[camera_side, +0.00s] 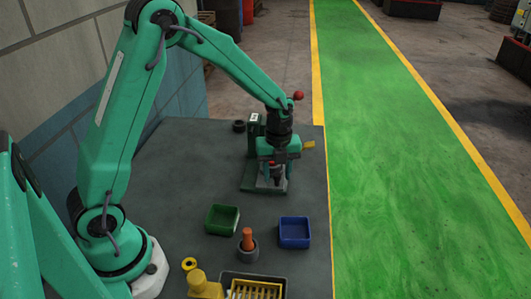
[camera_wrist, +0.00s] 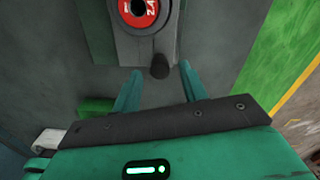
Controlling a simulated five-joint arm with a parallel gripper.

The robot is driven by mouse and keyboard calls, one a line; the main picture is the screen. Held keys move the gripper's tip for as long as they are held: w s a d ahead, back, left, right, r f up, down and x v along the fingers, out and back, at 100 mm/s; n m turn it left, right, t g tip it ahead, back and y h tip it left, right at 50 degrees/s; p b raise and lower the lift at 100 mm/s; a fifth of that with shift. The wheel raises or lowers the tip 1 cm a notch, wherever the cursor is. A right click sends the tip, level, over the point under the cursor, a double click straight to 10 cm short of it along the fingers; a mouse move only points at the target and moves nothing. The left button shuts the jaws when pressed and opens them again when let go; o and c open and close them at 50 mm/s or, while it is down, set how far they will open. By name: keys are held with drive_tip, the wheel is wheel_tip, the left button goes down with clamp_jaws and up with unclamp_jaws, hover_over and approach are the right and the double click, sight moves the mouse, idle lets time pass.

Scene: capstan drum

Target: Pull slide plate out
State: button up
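In the side view, a green fixture (camera_side: 250,186) stands toward the far right of the grey table, with my gripper (camera_side: 272,168) over it. In the wrist view, a grey plate (camera_wrist: 108,42) carries a round red-labelled part (camera_wrist: 140,12) and a dark knob (camera_wrist: 160,68) at its near edge. I cannot tell for certain whether this plate is the slide plate. My gripper (camera_wrist: 160,78) is open, its two green fingers apart on either side of the knob. No contact shows. My arm hides part of the fixture in the side view.
A green bin (camera_side: 222,219), a blue bin (camera_side: 294,232) and an orange peg in a grey holder (camera_side: 247,243) stand nearer on the table. A yellow grate (camera_side: 255,289) is at the front. A yellow tab (camera_side: 308,144) sticks out right of my gripper. A dark ring (camera_side: 239,126) lies behind.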

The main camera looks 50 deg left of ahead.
drive_tip(key=shift+r, duration=3.95)
drive_tip(key=s+r+n+t, duration=0.2)
drive_tip(key=s+r+n, duration=0.4)
drive_tip(key=s+n, duration=0.4)
drive_tip(key=s+r+n+t, duration=0.3)
drive_tip(key=s+r+n, duration=0.3)
drive_tip(key=s+n, duration=0.5)
drive_tip(key=n, duration=0.3)
drive_tip(key=shift+d+t, duration=0.3)
drive_tip(key=shift+d, duration=0.1)
